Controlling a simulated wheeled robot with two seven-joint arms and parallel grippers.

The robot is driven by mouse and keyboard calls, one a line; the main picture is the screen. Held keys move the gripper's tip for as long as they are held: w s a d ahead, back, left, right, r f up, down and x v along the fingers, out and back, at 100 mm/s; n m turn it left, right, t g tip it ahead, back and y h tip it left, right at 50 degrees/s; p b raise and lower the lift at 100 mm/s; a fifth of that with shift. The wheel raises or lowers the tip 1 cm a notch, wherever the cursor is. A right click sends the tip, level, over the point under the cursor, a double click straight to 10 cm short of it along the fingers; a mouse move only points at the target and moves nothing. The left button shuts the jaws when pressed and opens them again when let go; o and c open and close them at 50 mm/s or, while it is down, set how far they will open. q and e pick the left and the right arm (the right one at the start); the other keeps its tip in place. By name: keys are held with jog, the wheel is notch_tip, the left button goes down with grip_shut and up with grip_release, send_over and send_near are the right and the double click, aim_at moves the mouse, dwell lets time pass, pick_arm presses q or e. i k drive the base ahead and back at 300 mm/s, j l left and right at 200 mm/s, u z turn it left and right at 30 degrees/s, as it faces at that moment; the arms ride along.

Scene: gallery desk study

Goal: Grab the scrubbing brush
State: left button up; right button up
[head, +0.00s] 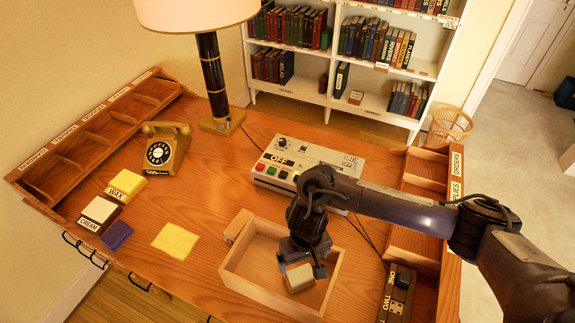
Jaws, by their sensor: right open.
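My right gripper (301,268) reaches down into an open wooden tray (254,290) at the front middle of the desk. Its two fingers are apart, on either side of a small cream block with a tan side (299,278), which may be the scrubbing brush. I cannot tell whether the fingers touch it. The gripper body hides part of the tray. A small wooden block (238,226) sits at the tray's back left corner; I cannot tell what it is. My left gripper is not in view.
A grey control box (290,160) stands behind the tray. A telephone (165,150), a lamp (214,75), pads (117,235) and a yellow sheet (175,241) are to the left. Wooden pigeonholes (425,200) and a dark switch box (397,290) are at the right.

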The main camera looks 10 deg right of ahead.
aim_at(232, 232)
jog(key=k+j, duration=0.85)
